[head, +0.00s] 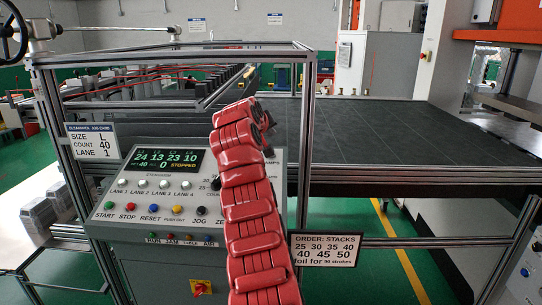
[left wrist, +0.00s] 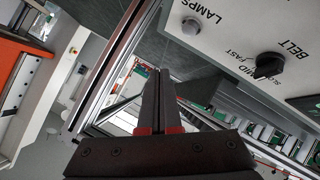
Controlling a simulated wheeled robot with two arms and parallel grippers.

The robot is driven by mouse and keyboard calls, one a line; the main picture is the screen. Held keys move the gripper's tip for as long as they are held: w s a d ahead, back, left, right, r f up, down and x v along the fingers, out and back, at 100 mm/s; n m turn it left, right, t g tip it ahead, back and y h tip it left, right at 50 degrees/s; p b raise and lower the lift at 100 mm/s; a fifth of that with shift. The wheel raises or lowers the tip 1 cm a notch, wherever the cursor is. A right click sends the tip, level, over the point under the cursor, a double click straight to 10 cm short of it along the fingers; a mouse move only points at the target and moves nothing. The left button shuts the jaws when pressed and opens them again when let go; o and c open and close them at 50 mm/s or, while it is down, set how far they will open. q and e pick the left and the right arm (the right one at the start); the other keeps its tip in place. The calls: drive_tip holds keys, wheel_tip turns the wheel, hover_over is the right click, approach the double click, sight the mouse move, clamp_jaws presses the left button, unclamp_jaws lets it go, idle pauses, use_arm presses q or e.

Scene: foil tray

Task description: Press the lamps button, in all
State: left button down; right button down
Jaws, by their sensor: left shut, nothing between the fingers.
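The LAMPS button (left wrist: 191,26) is a small round grey button on the pale control panel (left wrist: 240,20); it shows in the left wrist view at the top, beside its printed label. In the head view my red left arm covers much of the right part of the panel (head: 133,203), and only part of the LAMPS label shows; the button cannot be made out there. My left gripper (left wrist: 158,72) is shut and empty. In the left wrist view its fingertips are below and left of the button, apart from it in the picture. My right gripper is not in view.
A BELT knob (left wrist: 268,66) sits near the LAMPS button. The display (head: 163,158) reads STOPPED, above lane buttons and a row of coloured buttons (head: 152,208). A metal frame post (head: 305,140) stands right of the panel, with a dark belt table (head: 400,135) beyond.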

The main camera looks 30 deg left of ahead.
use_arm(q)
drive_tip(key=f, duration=0.1)
drive_tip(key=f+b, duration=0.1)
drive_tip(key=w+f, duration=0.1)
drive_tip(key=f, duration=0.1)
drive_tip(key=shift+a, duration=0.3)
drive_tip(key=shift+w+a+f+b, duration=0.15)
drive_tip(key=shift+w+f+b, duration=0.15)
drive_tip(key=shift+f+b, duration=0.3)
drive_tip(key=shift+f, duration=0.1)
idle(1.1)
drive_tip(key=shift+w+f+b, duration=0.1)
drive_tip(key=shift+f+b, duration=0.3)
drive_tip(key=shift+a+f+b, duration=0.1)
drive_tip(key=shift+f+b, duration=0.3)
drive_tip(key=shift+f, duration=0.05)
idle(0.7)
drive_tip(key=shift+r, duration=0.85)
